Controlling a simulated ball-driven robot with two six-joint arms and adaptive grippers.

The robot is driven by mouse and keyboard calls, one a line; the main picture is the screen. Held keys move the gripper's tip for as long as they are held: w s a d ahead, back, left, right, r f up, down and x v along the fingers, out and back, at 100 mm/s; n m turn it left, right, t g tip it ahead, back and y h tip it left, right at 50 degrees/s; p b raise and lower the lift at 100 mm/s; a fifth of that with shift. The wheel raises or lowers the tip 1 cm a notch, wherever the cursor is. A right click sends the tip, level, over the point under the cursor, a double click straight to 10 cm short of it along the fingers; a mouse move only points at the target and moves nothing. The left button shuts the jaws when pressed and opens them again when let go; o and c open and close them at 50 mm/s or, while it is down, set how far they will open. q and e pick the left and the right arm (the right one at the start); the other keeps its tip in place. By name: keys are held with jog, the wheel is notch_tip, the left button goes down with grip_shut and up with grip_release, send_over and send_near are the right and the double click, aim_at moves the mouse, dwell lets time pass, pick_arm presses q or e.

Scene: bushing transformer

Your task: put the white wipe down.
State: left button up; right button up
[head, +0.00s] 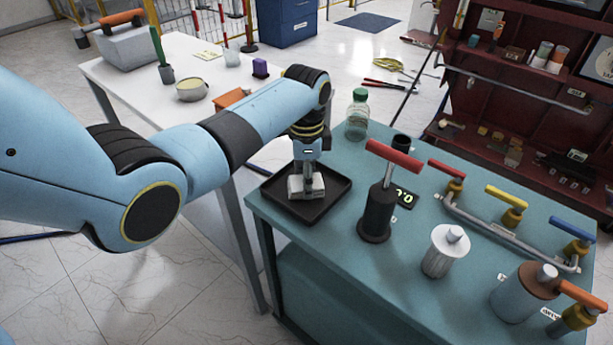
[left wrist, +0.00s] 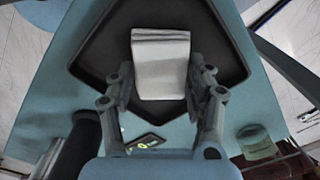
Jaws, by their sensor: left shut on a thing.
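The white wipe (head: 295,186) is a small folded block over the black tray (head: 334,203) at the left end of the teal table. My left gripper (head: 308,187) points down over the tray with its fingers on either side of the wipe. In the left wrist view the wipe (left wrist: 161,62) sits between the two fingers (left wrist: 160,98) and is shut in them, with the dark tray (left wrist: 92,48) behind it. Whether the wipe touches the tray floor I cannot tell. My right gripper is in neither view.
A black cylinder with a red T-handle (head: 378,212) stands right of the tray. A clear bottle with a green cap (head: 357,116) and a black cup (head: 401,143) stand behind. Pipework with coloured valve handles (head: 507,236) runs along the right. A white table (head: 190,107) is at the back left.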

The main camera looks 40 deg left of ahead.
pick_arm(q)
jog(key=o, duration=1)
notch_tip(320, 180, up, 12)
jog(key=shift+r, duration=0.1)
jog(key=shift+s, duration=0.1)
